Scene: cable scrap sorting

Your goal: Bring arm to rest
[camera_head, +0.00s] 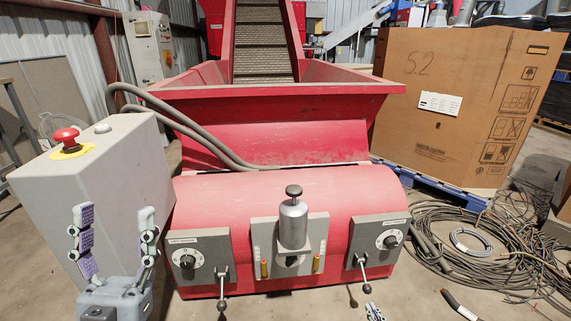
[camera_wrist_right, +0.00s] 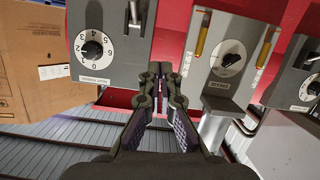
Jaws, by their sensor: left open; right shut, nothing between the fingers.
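My left gripper (camera_head: 116,214) is at the lower left of the head view, fingers pointing up and spread apart with nothing between them. It is in front of the grey control box (camera_head: 110,185). My right gripper (camera_wrist_right: 160,75) shows in the wrist view with its fingers together and nothing held. In the head view only a small tip of it (camera_head: 373,312) shows at the bottom edge, below the right lever; the rest of that arm is out of frame.
A red machine (camera_head: 290,195) carries dial panels, a silver cylinder (camera_head: 293,225) and two levers (camera_head: 363,275) projecting forward. A red emergency button (camera_head: 65,136) tops the grey box. A cardboard box (camera_head: 460,90) and coiled cables (camera_head: 480,245) lie right. Some floor at front right is clear.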

